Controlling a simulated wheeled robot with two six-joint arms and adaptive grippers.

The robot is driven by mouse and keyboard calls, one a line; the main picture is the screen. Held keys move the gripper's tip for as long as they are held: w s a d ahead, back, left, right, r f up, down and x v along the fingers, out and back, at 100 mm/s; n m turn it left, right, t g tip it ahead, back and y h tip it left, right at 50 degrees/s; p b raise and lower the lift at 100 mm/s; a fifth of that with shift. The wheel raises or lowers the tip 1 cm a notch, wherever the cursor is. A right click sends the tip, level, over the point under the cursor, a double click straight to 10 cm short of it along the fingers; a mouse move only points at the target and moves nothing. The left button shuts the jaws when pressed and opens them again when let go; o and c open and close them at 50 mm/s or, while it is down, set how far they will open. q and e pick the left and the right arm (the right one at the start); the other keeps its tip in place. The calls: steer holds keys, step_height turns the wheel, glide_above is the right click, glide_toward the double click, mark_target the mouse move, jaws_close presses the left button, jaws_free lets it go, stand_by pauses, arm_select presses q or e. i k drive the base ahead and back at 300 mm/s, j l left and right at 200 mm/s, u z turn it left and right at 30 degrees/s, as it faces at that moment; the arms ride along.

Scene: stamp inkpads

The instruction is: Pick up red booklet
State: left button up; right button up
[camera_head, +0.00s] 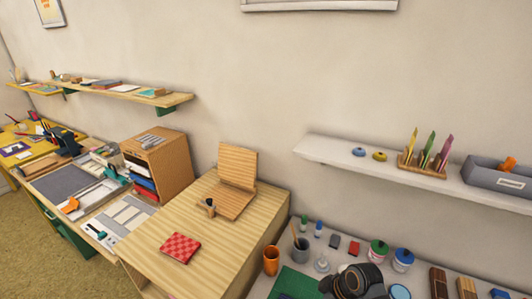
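A red checkered booklet (180,247) lies flat on the wooden desk top (222,240), towards its front left. Nothing covers it and nothing touches it from above. Neither of my grippers can be made out in the head view. A dark rounded shape (352,281) at the bottom edge looks like part of my arm, but I cannot be sure; no fingers show on it.
A wooden stand (238,168) and a small stamp-like object (208,206) are behind the booklet. A wooden cabinet (172,160) stands behind left. On the right are an orange cup (271,261), jars and a green mat (295,283). The desk around the booklet is clear.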

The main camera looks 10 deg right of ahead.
mark_target(181, 248)
steer(key=k+j, duration=0.3)
steer(key=k, duration=0.15)
steer(key=k+j, duration=0.3)
steer(key=k, duration=0.15)
